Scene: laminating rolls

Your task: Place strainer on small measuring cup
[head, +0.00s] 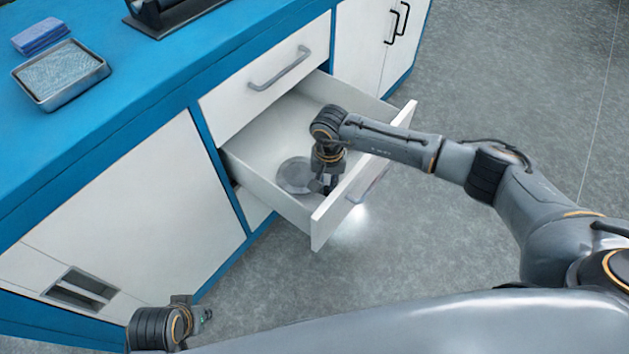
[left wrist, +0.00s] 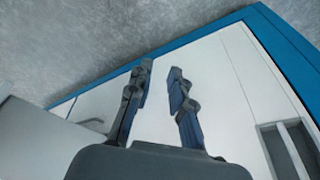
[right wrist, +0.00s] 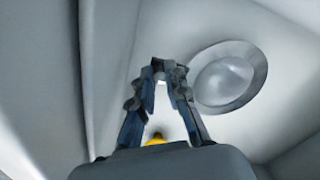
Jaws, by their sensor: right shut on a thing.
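The strainer (head: 294,175) is a round grey piece with a wide rim, inside the open drawer. In the right wrist view the strainer (right wrist: 228,78) shows to the right of the fingertips. My right gripper (head: 325,187) reaches down into the drawer at the strainer's edge. In its own view the right gripper (right wrist: 160,70) has its fingertips together at the strainer's near side; the exact grip spot is hidden. My left gripper (head: 206,314) is low in front of the cabinets. Its fingers (left wrist: 161,72) are apart with nothing between them. I see no small measuring cup.
The drawer (head: 262,186) is pulled out under a closed drawer (head: 262,85). The blue counter (head: 120,90) carries a metal tray (head: 88,76), a blue stack (head: 40,36) and a black stand (head: 170,18). The counter's front middle is clear. Grey floor (head: 480,80) is open at right.

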